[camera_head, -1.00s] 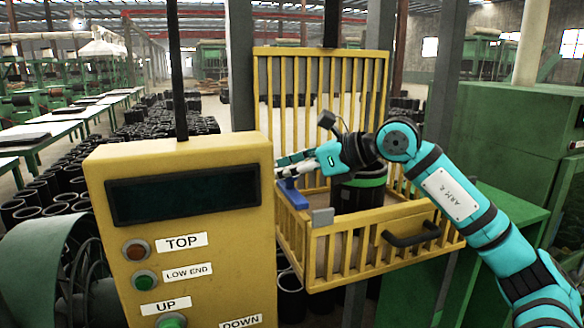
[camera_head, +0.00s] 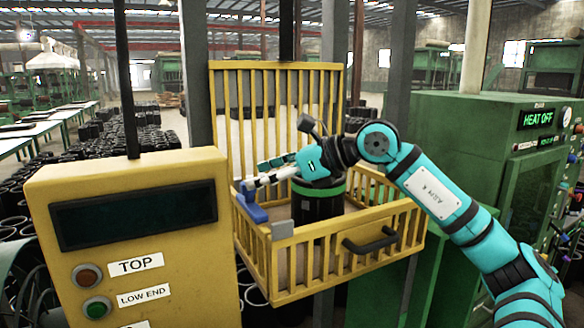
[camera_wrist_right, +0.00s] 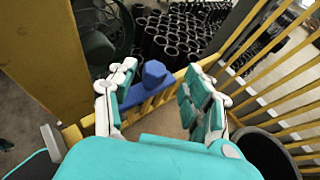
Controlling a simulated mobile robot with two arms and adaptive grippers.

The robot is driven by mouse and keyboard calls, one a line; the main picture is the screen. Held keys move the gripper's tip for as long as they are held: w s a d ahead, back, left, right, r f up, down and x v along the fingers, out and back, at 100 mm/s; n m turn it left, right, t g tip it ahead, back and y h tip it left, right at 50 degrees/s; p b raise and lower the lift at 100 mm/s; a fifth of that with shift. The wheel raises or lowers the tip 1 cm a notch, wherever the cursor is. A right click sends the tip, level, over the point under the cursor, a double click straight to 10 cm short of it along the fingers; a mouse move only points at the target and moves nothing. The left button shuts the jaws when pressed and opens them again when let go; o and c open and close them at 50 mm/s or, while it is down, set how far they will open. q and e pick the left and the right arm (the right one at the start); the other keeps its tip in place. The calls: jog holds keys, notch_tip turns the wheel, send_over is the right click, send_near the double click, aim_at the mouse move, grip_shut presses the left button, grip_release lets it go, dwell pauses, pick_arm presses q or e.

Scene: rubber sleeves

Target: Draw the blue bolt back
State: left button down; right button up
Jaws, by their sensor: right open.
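The blue bolt (camera_head: 252,208) sits at the left front corner of the yellow cage's low rail, beside a grey block (camera_head: 283,230). In the right wrist view its knob (camera_wrist_right: 153,72) and bar show between the fingers. My right gripper (camera_head: 256,176) is open over the bolt's far end, with its fingers pointing left. In the wrist view the right gripper (camera_wrist_right: 158,82) has one finger on each side of the bolt, with a gap showing. Whether a finger touches it I cannot tell. My left gripper is out of view.
The yellow cage (camera_head: 278,66) has tall rear bars and a front gate with a black handle (camera_head: 370,240). A black cylinder with a green band (camera_head: 318,205) stands inside. A yellow control box (camera_head: 130,250) stands close at left, a green machine (camera_head: 460,135) at right.

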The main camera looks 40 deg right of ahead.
jog(key=v, duration=0.8)
